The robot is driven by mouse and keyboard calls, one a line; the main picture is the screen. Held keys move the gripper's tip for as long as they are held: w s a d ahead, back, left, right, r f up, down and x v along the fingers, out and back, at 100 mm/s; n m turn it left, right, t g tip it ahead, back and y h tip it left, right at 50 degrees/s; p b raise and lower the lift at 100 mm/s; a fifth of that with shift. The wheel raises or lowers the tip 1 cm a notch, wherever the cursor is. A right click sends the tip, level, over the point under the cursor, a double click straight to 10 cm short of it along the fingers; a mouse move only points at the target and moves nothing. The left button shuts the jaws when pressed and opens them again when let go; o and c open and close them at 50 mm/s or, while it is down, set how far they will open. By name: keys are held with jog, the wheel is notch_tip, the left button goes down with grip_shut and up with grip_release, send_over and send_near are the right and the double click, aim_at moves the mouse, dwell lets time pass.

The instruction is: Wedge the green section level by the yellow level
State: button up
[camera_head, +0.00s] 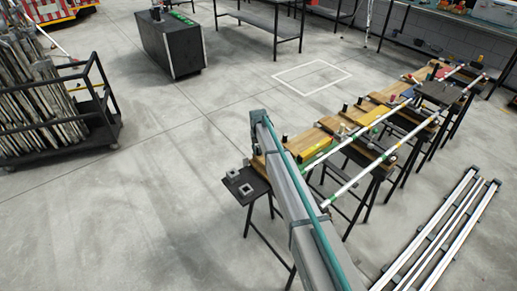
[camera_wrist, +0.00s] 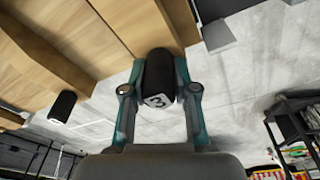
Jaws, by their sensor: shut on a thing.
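In the wrist view my gripper (camera_wrist: 160,88) has its two teal fingers closed on a black block with a white face marked "3" (camera_wrist: 158,101). The block's far end lies against or close to a wooden board (camera_wrist: 120,28); I cannot tell if they touch. In the head view my arm reaches to the near end of a row of wooden supports, and its end hides the held block. Two white rails run along the row; the near one has green bands (camera_head: 326,202), the far one a green end (camera_head: 316,162).
A dark stand with square metal pieces (camera_head: 246,187) is below my gripper. Several spare rails (camera_head: 440,235) lie at the lower right. A black cabinet (camera_head: 172,45) and a loaded cart (camera_head: 100,135) stand at left. The floor between is clear.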

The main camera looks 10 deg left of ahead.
jog(key=shift+s+d+f, duration=0.2)
jog(key=shift+s+d, duration=1.75)
jog(key=shift+s, duration=0.05)
jog(key=shift+s+d+b, duration=0.6)
jog(key=shift+s+d, duration=3.15)
jog(key=shift+s, duration=0.15)
jog(key=o, duration=1.1)
jog(key=shift+c, duration=0.2)
jog(key=o, duration=0.5)
jog(key=shift+r, duration=0.1)
